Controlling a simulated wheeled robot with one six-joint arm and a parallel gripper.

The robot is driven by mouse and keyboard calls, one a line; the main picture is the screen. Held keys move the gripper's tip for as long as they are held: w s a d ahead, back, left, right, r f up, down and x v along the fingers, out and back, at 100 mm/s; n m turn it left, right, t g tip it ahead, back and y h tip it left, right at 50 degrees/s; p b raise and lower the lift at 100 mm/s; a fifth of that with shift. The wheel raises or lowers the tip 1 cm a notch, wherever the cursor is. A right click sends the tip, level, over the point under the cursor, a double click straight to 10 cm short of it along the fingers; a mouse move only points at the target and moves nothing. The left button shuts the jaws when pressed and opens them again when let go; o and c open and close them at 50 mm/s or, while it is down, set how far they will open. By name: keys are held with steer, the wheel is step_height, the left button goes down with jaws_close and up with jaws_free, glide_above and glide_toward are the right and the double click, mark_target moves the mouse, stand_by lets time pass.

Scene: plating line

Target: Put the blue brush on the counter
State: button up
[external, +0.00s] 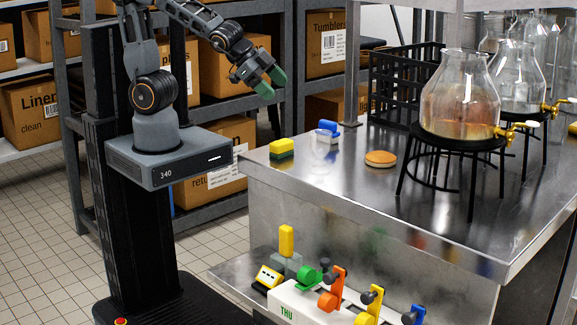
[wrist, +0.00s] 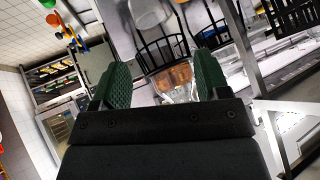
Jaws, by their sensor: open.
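A blue brush (external: 327,127) with pale bristles under it lies on the far left part of the steel counter (external: 330,180). It lies behind the yellow and green sponge and looks free of any grip. My gripper (external: 270,84) is up in the air to the left of the counter, higher than the brush and apart from it. Its green fingers are spread, and in the wrist view my gripper (wrist: 163,80) shows a wide gap with nothing held. I cannot make out the brush in the wrist view.
A yellow and green sponge (external: 281,149) and a round tan pad (external: 380,158) lie near the brush. Glass dispensers (external: 459,95) on black stands fill the right side. A black crate (external: 400,85) stands behind. Coloured clips (external: 332,288) sit on a lower shelf. The counter's front left is clear.

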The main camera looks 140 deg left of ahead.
steer(key=s+d+r+m+g+h, duration=0.1)
steer(key=s+d+h, duration=0.4)
steer(key=d, duration=1.3)
steer(key=shift+s+r+m+g, duration=0.15)
steer(key=shift+s+m+g, duration=0.7)
steer(key=shift+s, duration=0.25)
